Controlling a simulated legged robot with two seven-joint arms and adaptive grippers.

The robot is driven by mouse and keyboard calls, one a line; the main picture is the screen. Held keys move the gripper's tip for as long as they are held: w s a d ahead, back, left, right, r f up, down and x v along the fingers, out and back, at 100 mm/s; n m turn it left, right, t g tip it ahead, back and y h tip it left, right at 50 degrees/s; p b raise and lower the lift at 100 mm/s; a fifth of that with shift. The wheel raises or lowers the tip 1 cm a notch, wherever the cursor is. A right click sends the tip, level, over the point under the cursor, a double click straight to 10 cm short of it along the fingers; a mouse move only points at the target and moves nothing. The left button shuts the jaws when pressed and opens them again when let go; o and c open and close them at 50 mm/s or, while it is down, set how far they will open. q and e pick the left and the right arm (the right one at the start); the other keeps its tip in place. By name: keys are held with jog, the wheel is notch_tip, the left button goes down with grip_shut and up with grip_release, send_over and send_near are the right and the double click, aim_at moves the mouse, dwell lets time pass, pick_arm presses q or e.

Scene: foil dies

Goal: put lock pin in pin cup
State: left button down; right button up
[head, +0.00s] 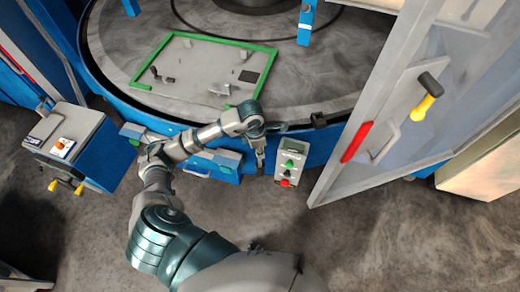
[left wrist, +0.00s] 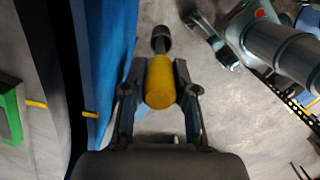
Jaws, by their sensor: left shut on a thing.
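My left gripper (head: 259,158) hangs in front of the blue rim of the round table, left of the button box. In the left wrist view its two fingers (left wrist: 160,98) are shut on the lock pin (left wrist: 159,82), which has a yellow grip and a dark stem and knob pointing away from the palm. In the head view the pin is not clear against the dark fingers. I cannot pick out the pin cup for certain. My right gripper is not clearly seen in either view.
A button box (head: 291,163) stands just right of the gripper. A blue-grey cabinet (head: 72,143) stands at the left. A green-edged plate (head: 206,68) lies on the round table. Floor in front is clear.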

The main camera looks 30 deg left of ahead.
pick_arm(q)
jog(key=shift+f, duration=0.25)
pick_arm(e)
jog(key=shift+d, duration=0.3)
pick_arm(q)
jog(key=shift+d, duration=0.1)
jog(key=c, duration=0.9)
grip_release()
pick_arm(e)
jog(key=shift+d+f, duration=0.1)
jog(key=shift+d, duration=0.15)
pick_arm(q)
jog(key=shift+r, duration=0.25)
jog(key=r, duration=0.7)
jog(key=s+a+r, duration=0.1)
jog(key=r, duration=0.3)
jog(key=shift+r, duration=0.3)
pick_arm(e)
jog(key=shift+a, duration=0.3)
jog(key=shift+d, duration=0.15)
